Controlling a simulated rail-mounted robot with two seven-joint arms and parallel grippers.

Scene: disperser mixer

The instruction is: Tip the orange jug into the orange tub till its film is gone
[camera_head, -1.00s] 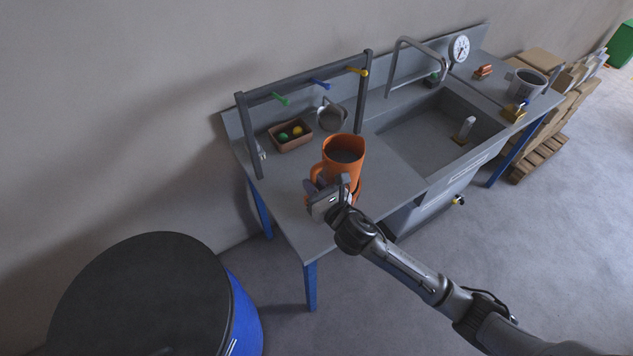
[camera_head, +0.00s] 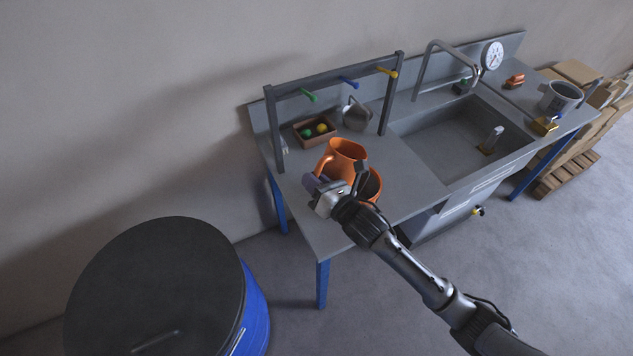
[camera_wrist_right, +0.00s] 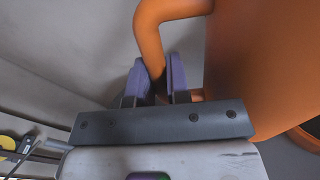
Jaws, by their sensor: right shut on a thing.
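The orange jug (camera_head: 345,154) is above the front left part of the grey bench and looks tilted toward the right. My right gripper (camera_head: 318,186) is shut on its handle; in the right wrist view the purple-padded fingers (camera_wrist_right: 158,82) close around the orange handle (camera_wrist_right: 150,45). The orange tub (camera_head: 375,188) is just right of and below the jug, partly hidden by my right wrist. Its rim also shows at the right edge of the wrist view (camera_wrist_right: 306,137). The jug's inside and any film cannot be made out now. My left gripper is out of view.
Behind the jug are a brown box (camera_head: 302,135) with green and yellow balls, a grey metal jug (camera_head: 356,115) and a rack (camera_head: 335,78) with coloured pegs. The sink (camera_head: 455,140) is to the right. A blue drum (camera_head: 255,315) stands front left.

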